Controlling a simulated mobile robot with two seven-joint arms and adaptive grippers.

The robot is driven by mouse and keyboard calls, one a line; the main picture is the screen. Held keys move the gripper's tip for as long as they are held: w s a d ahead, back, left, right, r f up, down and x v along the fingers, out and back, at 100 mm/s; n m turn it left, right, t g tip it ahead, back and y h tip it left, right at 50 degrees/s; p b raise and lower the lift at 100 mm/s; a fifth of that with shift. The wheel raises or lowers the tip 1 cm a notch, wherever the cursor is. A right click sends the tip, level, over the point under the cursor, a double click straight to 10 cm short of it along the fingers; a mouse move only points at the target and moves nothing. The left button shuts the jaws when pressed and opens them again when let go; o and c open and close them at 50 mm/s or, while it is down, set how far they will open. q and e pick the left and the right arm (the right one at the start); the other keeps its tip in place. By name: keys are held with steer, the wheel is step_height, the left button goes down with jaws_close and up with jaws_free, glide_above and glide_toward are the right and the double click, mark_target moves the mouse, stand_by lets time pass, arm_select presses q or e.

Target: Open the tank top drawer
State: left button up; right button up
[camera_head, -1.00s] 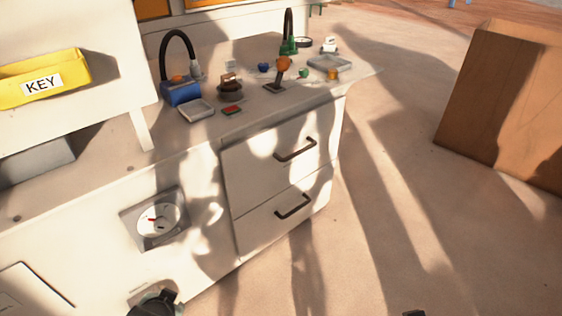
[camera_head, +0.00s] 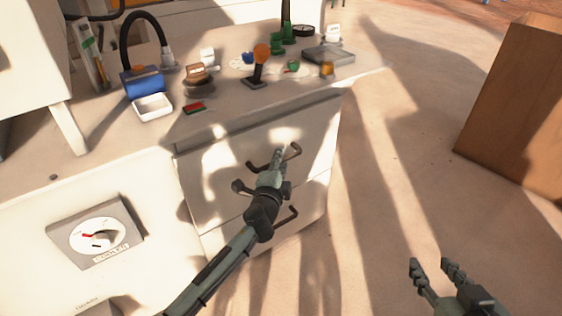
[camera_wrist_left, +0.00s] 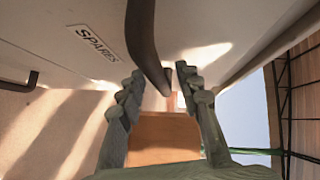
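The white top drawer (camera_head: 315,135) is in the front of the workbench and looks shut. Its dark bar handle (camera_head: 295,151) is partly hidden behind my left gripper (camera_head: 281,158). In the left wrist view the handle (camera_wrist_left: 143,40) runs down between the spread fingertips of my left gripper (camera_wrist_left: 158,82). The fingers are open, and I cannot tell whether either touches the handle. A "SPARES" label (camera_wrist_left: 92,43) is on the drawer front. My right gripper (camera_head: 435,268) is open and empty above the floor at the lower right.
A lower drawer with its own handle (camera_head: 284,217) is below. Tools and small parts, with a blue box (camera_head: 142,82) and a white tray (camera_head: 153,107), stand on the bench top. A dial panel (camera_head: 97,232) is left. A brown box (camera_head: 515,110) stands right; the floor between is clear.

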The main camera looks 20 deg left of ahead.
arm_select(q)
steer(key=shift+w, duration=0.3)
jaws_close()
stand_by(0.3)
